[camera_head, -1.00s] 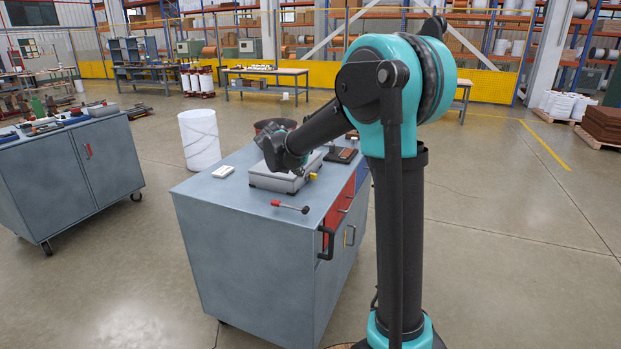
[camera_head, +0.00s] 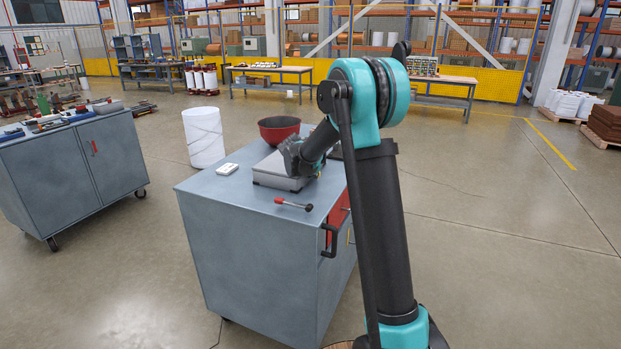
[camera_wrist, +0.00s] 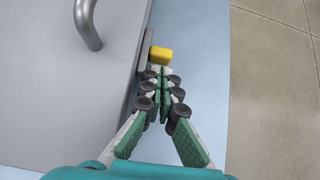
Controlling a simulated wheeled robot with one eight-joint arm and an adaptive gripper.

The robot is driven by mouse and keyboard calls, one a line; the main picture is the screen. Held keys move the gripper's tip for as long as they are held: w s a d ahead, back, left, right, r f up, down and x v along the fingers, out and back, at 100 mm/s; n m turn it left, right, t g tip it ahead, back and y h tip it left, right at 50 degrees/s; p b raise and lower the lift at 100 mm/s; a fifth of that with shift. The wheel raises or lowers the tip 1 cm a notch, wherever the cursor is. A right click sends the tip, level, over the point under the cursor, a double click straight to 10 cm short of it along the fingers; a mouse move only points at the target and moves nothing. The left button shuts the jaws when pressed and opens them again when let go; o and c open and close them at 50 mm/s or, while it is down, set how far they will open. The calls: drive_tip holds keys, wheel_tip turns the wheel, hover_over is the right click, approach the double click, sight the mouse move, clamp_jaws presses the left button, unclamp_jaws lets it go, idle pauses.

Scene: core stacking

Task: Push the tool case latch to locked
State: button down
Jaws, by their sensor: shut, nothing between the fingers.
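The tool case is a flat light grey box (camera_head: 270,179) on top of the grey cabinet (camera_head: 258,198). In the wrist view its lid (camera_wrist: 60,90) fills the left side, with a grey bar handle (camera_wrist: 88,28) on it. The yellow latch (camera_wrist: 160,54) sits at the case's right edge beside a grey strip. My gripper (camera_wrist: 158,76) is shut and empty, with its fingertips just below the latch in that view, close to the case's side. I cannot tell whether they touch it. In the head view my forearm hides the latch and the fingertips.
A red-handled tool (camera_head: 293,205), a white box (camera_head: 228,169) and a red bowl (camera_head: 279,130) share the cabinet top. A black pull handle (camera_head: 328,240) sticks out at the front corner. Another cabinet (camera_head: 75,170) stands at left.

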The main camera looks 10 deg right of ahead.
drive_tip(key=shift+w+d, duration=0.1)
drive_tip(key=shift+w, duration=0.1)
drive_tip(key=shift+w+d, duration=0.35)
drive_tip(key=shift+w, duration=0.3)
drive_tip(key=shift+w+d, duration=0.4)
drive_tip(key=shift+w, duration=0.2)
drive_tip(key=shift+w+d, duration=0.35)
drive_tip(key=shift+w, duration=0.3)
drive_tip(key=shift+s, duration=0.1)
